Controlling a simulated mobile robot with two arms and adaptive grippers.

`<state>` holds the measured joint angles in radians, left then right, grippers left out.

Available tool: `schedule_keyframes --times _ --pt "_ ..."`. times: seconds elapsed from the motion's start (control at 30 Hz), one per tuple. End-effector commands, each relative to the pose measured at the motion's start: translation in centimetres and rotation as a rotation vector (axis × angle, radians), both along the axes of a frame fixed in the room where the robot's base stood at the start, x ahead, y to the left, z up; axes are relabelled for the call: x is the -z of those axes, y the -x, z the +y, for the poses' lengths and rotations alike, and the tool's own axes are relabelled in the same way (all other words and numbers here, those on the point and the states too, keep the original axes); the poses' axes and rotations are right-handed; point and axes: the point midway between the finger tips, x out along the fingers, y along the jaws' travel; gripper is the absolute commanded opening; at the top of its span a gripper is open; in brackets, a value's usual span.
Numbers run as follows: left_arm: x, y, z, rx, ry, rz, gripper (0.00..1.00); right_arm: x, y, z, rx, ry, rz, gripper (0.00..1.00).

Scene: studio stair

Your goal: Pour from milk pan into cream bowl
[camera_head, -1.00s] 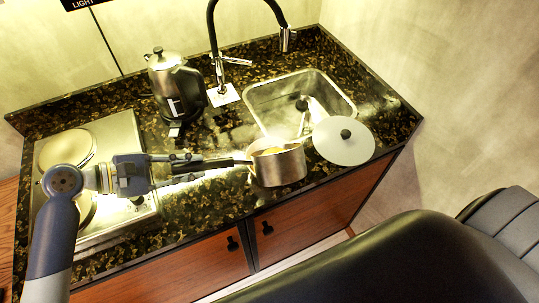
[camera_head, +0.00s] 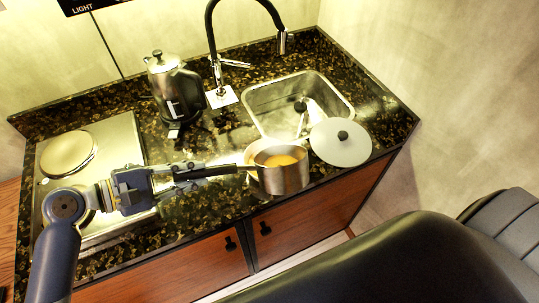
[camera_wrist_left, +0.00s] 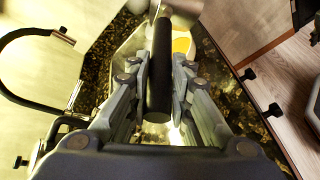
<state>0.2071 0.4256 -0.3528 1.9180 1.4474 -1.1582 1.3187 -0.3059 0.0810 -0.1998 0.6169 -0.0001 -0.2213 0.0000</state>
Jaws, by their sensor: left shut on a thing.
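The milk pan (camera_head: 284,182) is a steel pan with a black handle (camera_head: 232,170) and yellow-orange contents. It looks roughly level, in front of the cream bowl (camera_head: 253,148). The pan hides most of the bowl, leaving part of its pale rim showing. My left gripper (camera_head: 205,172) is shut on the pan's handle. In the left wrist view the handle (camera_wrist_left: 158,75) runs between the fingers, and a yellow-orange patch shows beside it; I cannot tell which vessel that is in. My right gripper is not in view.
A pale round lid (camera_head: 341,143) with a black knob lies right of the pan, by the sink (camera_head: 265,103). A kettle (camera_head: 174,90) and a tap (camera_head: 217,75) stand behind. A hob (camera_head: 120,140) is at left. The counter's front edge is close to the pan.

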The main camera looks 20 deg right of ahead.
Motion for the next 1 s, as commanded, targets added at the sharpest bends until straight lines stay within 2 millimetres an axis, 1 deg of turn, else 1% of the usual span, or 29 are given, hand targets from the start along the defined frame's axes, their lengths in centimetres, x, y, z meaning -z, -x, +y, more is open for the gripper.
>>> schedule_keyframes --times 0.03,0.1,0.2,0.37,0.73,1.0 --pt "1.2 1.2 0.1 0.001 0.008 -0.051 0.00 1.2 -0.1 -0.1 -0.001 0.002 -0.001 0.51" --pt "1.2 1.6 0.2 0.000 0.015 -0.106 0.00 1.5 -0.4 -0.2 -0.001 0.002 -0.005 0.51" --pt "0.7 1.5 0.1 -0.002 0.017 -0.115 0.00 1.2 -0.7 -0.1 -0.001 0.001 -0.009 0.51" --pt "1.3 2.2 0.2 -0.001 0.022 -0.155 0.00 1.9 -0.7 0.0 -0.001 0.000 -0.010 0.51" --pt "2.7 5.1 0.6 -0.010 0.051 -0.398 0.00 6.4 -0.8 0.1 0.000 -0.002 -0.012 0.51" --pt "4.8 5.8 0.7 -0.014 0.061 -0.471 0.00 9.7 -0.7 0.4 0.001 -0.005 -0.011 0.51"
